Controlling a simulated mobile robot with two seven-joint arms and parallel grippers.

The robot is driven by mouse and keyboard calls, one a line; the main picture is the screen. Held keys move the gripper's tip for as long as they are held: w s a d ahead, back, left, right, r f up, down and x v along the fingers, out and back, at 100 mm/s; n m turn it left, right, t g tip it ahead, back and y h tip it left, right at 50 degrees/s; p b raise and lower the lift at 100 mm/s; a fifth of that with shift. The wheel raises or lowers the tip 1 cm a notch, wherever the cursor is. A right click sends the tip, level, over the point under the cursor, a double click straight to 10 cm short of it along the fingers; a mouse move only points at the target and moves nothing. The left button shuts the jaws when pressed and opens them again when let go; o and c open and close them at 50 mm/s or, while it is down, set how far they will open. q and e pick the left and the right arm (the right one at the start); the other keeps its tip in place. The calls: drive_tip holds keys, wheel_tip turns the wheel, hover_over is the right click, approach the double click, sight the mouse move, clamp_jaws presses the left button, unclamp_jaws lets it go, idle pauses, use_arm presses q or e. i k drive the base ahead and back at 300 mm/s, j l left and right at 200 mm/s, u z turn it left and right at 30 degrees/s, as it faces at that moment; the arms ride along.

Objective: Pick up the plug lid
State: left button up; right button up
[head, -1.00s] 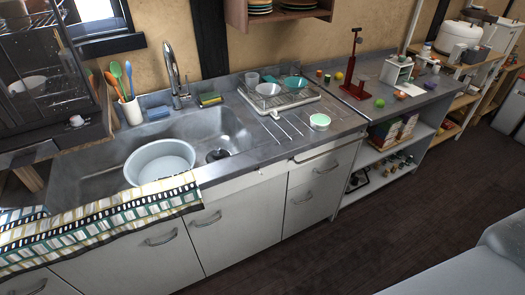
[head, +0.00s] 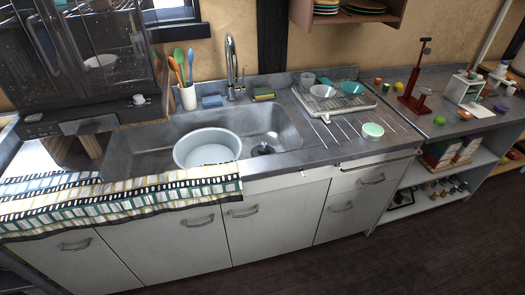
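A small dark round piece (head: 262,149), which looks like the plug lid at the drain, lies on the floor of the metal sink (head: 285,122), right of the basin. It is too small to tell whether it is seated in the drain or loose. A pale blue round basin (head: 207,148) stands in the left part of the sink. Neither of my grippers shows in the head view.
A patterned cloth (head: 120,200) hangs over the counter's front edge at left. A utensil cup (head: 188,97), blue sponge (head: 212,101) and faucet (head: 233,70) stand behind the sink. A dish rack (head: 335,103) and green-topped round container (head: 372,131) sit at right.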

sight(262, 149)
drive_tip(key=i+l+u, duration=1)
drive_tip(key=l, duration=0.65)
drive_tip(key=i+l, duration=0.15)
drive_tip(key=l, duration=0.15)
drive_tip(key=j+z, duration=0.15)
drive_tip(key=i+j+u, duration=0.2)
drive_tip(key=j, duration=0.15)
drive_tip(key=k, duration=0.1)
